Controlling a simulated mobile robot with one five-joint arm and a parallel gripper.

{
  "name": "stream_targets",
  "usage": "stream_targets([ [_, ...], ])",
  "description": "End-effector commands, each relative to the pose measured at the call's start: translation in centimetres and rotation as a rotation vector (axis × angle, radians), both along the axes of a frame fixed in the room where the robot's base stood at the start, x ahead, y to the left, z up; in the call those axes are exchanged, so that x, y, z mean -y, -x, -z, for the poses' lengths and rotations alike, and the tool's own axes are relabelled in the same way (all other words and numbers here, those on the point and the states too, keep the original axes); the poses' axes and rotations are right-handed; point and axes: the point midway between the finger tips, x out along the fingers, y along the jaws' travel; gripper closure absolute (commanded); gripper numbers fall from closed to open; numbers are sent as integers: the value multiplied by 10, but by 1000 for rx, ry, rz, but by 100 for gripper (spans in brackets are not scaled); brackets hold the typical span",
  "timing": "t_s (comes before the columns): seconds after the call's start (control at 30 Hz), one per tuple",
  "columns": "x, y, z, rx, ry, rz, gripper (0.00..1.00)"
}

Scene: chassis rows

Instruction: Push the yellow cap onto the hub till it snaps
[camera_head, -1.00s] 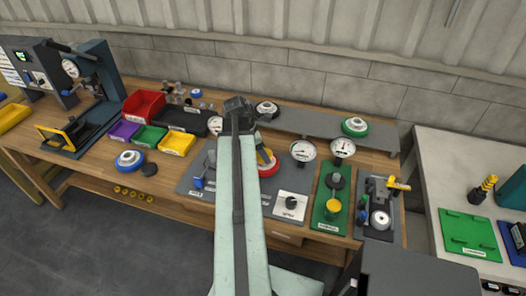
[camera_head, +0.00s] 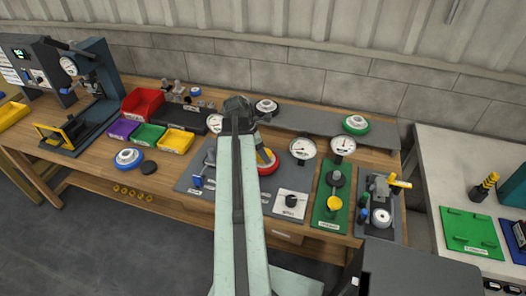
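My arm rises through the middle of the view, and its wrist end stands over the bench. My gripper is mostly hidden behind the arm, so its fingers cannot be made out. Just right of the arm, a red-ringed round part (camera_head: 268,168) sits on the grey mat, partly hidden by the arm. Another yellow round piece (camera_head: 334,203) sits on the green plate (camera_head: 325,221). Which part is the hub is not clear.
Dial gauges (camera_head: 303,148) stand right of the arm. A white-and-blue round part (camera_head: 128,158) lies at left near red, purple, green and yellow bins (camera_head: 176,142). A grey raised shelf (camera_head: 310,124) runs along the back. A second bench (camera_head: 455,170) stands at right.

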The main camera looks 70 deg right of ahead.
Motion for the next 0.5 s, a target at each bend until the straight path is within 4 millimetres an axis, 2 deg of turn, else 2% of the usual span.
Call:
stream_targets([
  [0.5, 0, 0, 6, 0, 0, -1, 77],
])
